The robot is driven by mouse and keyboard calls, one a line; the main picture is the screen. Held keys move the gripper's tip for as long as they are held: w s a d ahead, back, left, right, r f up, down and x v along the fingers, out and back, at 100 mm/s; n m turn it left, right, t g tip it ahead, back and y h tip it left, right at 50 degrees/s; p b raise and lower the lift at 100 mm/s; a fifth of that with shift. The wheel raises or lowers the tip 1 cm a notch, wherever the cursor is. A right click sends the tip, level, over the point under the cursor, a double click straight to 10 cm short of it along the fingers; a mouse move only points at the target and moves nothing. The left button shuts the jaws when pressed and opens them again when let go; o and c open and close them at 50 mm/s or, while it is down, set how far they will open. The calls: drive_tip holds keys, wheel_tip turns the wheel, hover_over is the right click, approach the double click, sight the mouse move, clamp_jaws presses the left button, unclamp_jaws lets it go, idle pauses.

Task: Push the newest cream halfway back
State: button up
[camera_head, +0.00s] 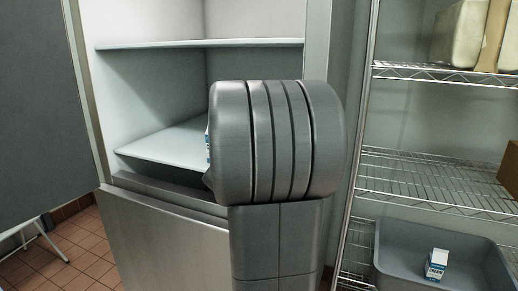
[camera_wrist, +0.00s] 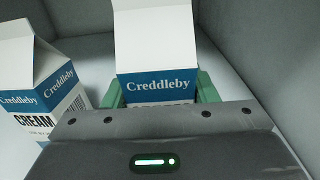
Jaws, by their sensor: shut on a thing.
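My gripper (camera_wrist: 160,92) has green fingers on either side of a white and blue Creddleby carton (camera_wrist: 157,50) and is shut on it. The carton looks upright; its lower part is hidden behind my gripper. A second Creddleby cream carton (camera_wrist: 28,88) stands just left of it in the wrist view. In the head view my arm hides the gripper and most of the fridge's lower shelf (camera_head: 165,148); only a sliver of white and blue carton shows at the arm's left edge. Another cream carton (camera_head: 436,264) is in the grey tub (camera_head: 400,238). No date is readable.
The fridge's upper shelf (camera_head: 200,43) lies above, and its open door (camera_head: 45,100) is on the left. Grey walls close in around the cartons in the wrist view. A wire rack (camera_head: 430,180) with boxes stands on the right. The visible left part of the lower shelf is bare.

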drive_tip(key=shift+d+p+x, duration=0.15)
drive_tip(key=shift+p+x, duration=0.55)
drive_tip(key=shift+x, duration=2)
drive_tip(key=shift+d+p+x, duration=0.1)
drive_tip(key=shift+p+x, duration=0.6)
drive_tip(key=shift+x, duration=2)
drive_tip(key=shift+p+x, duration=2.95)
drive_tip(key=shift+x, duration=2.6)
drive_tip(key=shift+d+f+b, duration=0.2)
drive_tip(key=shift+f+b, duration=0.15)
drive_tip(key=shift+b, duration=0.4)
drive_tip(key=o, duration=1.4)
drive_tip(key=shift+o, duration=0.2)
drive_tip(key=shift+f, duration=0.1)
drive_tip(key=shift+s, duration=0.1)
